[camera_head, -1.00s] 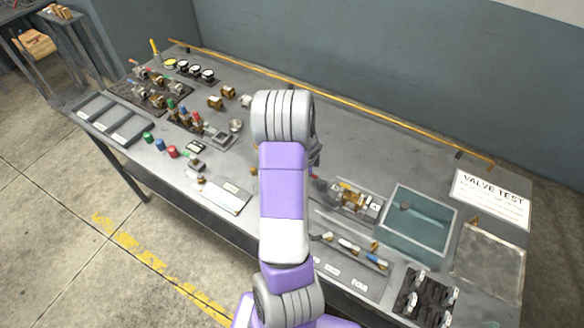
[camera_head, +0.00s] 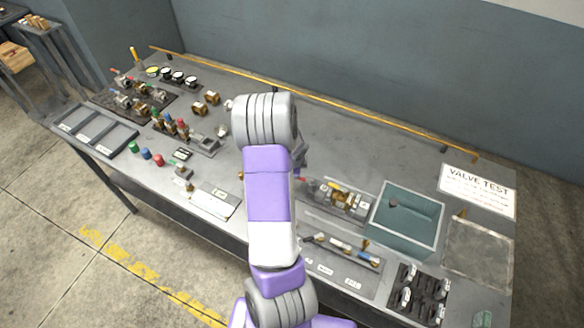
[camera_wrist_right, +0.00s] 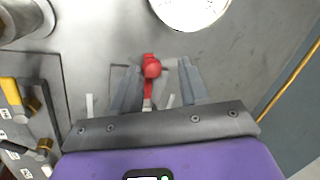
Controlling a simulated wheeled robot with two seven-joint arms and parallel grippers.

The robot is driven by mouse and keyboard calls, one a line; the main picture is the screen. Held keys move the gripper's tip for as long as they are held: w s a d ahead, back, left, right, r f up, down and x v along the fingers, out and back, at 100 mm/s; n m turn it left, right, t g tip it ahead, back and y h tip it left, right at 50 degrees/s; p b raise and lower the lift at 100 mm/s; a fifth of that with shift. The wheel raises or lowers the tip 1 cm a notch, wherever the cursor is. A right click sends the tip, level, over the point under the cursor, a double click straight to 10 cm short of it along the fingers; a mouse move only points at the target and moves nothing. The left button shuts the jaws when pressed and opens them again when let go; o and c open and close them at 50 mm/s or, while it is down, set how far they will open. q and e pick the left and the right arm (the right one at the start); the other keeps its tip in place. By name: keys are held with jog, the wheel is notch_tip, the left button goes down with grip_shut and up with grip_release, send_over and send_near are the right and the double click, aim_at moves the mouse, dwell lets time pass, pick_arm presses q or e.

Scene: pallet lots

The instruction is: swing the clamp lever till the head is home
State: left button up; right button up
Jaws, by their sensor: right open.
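The red clamp lever (camera_wrist_right: 152,70), with a round knob, shows in the right wrist view between the two grey fingers of my right gripper (camera_wrist_right: 157,80). The fingers are apart, with visible gaps on both sides of the lever. In the head view a small red tip (camera_head: 301,180) shows just right of my arm, at the left end of the clamp fixture (camera_head: 340,198) holding a brass valve body. My right arm hides part of the bench and most of its gripper there. I cannot tell whether the clamp head touches the valve. My left gripper is not in view.
A teal bin (camera_head: 407,222) stands right of the fixture, with the VALVE TEST sign (camera_head: 477,188) behind it. A tool tray (camera_head: 342,250) lies in front. Valves and gauges (camera_head: 172,76) fill the bench's left. A yellow rail (camera_head: 350,108) runs along the back.

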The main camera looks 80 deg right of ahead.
jog(key=p+v, duration=0.4)
jog(key=v, duration=0.3)
jog(key=shift+r, duration=0.2)
jog(key=shift+d, duration=0.1)
